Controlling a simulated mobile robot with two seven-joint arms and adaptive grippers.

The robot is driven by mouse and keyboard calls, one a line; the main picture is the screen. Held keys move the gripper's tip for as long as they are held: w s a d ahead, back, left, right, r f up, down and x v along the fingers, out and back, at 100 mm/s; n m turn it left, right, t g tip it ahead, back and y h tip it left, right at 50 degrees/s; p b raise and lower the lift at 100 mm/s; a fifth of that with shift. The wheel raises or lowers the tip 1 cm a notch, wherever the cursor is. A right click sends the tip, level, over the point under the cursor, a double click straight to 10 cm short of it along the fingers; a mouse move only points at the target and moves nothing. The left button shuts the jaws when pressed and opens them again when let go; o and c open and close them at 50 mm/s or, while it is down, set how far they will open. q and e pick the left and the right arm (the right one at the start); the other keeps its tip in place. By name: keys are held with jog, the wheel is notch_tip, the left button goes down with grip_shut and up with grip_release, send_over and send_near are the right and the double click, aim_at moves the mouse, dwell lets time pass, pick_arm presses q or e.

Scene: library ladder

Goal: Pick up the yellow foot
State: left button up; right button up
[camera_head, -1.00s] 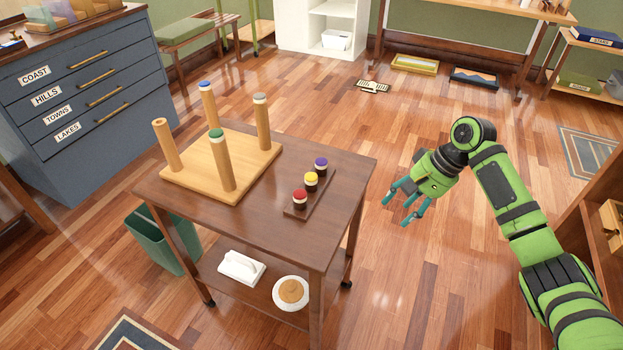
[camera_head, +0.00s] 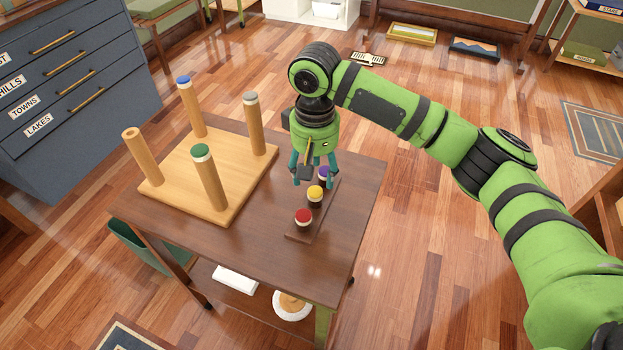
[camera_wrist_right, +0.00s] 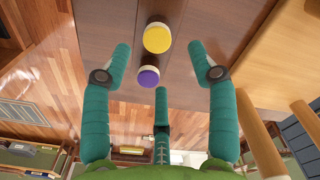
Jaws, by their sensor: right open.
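The yellow foot (camera_head: 315,192) stands in the middle of a small row on a dark wooden strip (camera_head: 299,234) on the trolley top. My right gripper (camera_head: 314,180) is open and points down above the row, near the purple and yellow feet. In the right wrist view the yellow foot (camera_wrist_right: 157,38) lies just beyond the spread fingertips, and the purple foot (camera_wrist_right: 148,77) is between the fingers. My left gripper is not in view.
A light wooden board (camera_head: 222,211) with several upright pegs stands left of the strip on the trolley (camera_head: 262,259). Its green-topped peg (camera_head: 201,150) and grey-topped peg (camera_head: 250,97) rise high. The trolley top is bare in front.

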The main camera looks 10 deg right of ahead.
aim_at(315, 191)
jog(key=f, duration=0.1)
jog(key=s+f, duration=0.1)
jog(key=f, duration=0.1)
jog(key=shift+f, duration=0.2)
notch_tip(315, 191, down, 2)
jog(key=shift+f, duration=0.4)
jog(key=shift+c, duration=0.8)
jog(key=c, duration=0.6)
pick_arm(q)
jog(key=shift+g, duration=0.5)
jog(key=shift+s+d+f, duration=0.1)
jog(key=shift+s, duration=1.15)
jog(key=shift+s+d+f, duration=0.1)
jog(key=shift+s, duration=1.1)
pick_arm(e)
jog(key=shift+r, duration=0.1)
jog(key=shift+c, duration=0.3)
